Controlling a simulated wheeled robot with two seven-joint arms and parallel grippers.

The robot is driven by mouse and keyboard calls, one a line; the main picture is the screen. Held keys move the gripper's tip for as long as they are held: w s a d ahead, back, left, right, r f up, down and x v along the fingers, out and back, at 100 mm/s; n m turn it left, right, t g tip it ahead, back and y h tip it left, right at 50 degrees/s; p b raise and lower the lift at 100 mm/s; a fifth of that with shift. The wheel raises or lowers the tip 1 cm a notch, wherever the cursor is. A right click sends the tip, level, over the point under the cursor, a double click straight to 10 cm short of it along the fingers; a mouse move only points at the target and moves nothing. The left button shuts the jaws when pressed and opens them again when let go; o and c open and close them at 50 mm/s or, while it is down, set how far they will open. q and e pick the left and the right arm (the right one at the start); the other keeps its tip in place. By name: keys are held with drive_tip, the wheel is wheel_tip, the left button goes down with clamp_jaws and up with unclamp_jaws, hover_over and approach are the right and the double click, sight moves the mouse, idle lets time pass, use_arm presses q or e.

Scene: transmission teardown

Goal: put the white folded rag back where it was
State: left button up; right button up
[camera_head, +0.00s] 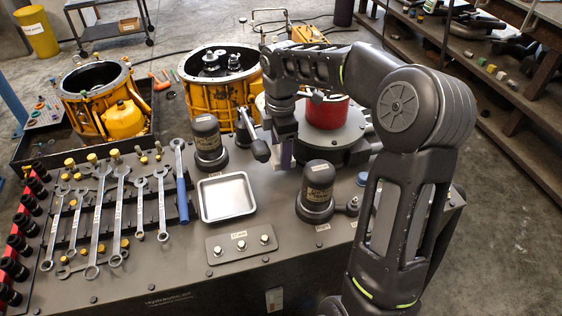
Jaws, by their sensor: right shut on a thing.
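My right gripper (283,141) points down over the back middle of the bench, left of the red cylinder. My left gripper is not in view.
An empty metal tray (227,214) lies left of the gripper. Dark capped cylinders (207,138) (318,184) stand on both sides. The red cylinder (327,112) stands on a round base. Wrenches (119,203) fill the bench's left. Yellow housings (218,97) stand behind.

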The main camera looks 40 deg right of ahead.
wheel_tip(320, 180, down, 4)
drive_tip(key=shift+f, duration=0.2)
drive_tip(key=o, duration=1.2)
wheel_tip(320, 180, up, 12)
drive_tip(key=shift+r, duration=0.1)
idle(0.8)
